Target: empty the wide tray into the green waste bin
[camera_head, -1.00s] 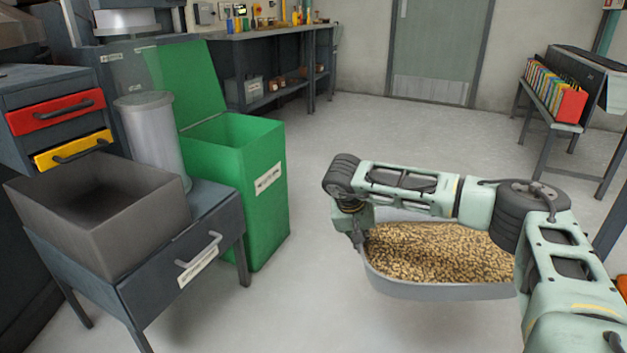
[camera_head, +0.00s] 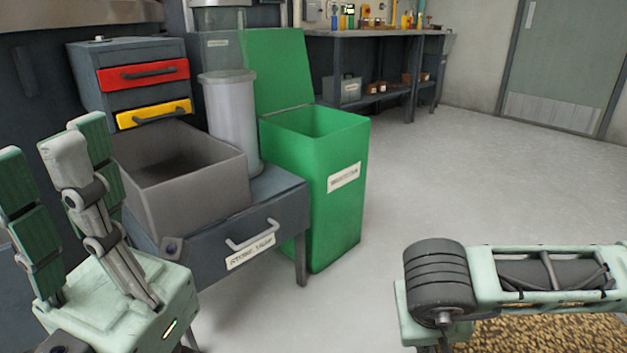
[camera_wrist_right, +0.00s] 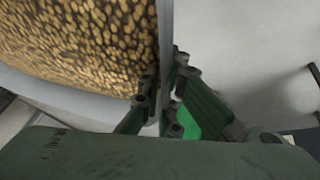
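The green waste bin (camera_head: 335,215) stands upright in the middle of the head view, with its lid (camera_head: 275,75) raised at the back and its top open. The wide tray, full of tan pellets (camera_head: 560,335), is at the bottom right of the head view, mostly hidden by my right arm and cut off by the frame. In the right wrist view my right gripper (camera_wrist_right: 163,95) is shut on the grey wall of the wide tray (camera_wrist_right: 165,45). My left gripper (camera_head: 50,155) is raised at the left of the head view, its fingers apart and empty.
A grey open box (camera_head: 205,195) sits on a dark drawer table (camera_head: 285,205) left of the bin, beside a grey cylinder (camera_head: 232,120). A workbench (camera_head: 375,35) stands behind. Clear floor (camera_head: 450,170) lies right of the bin.

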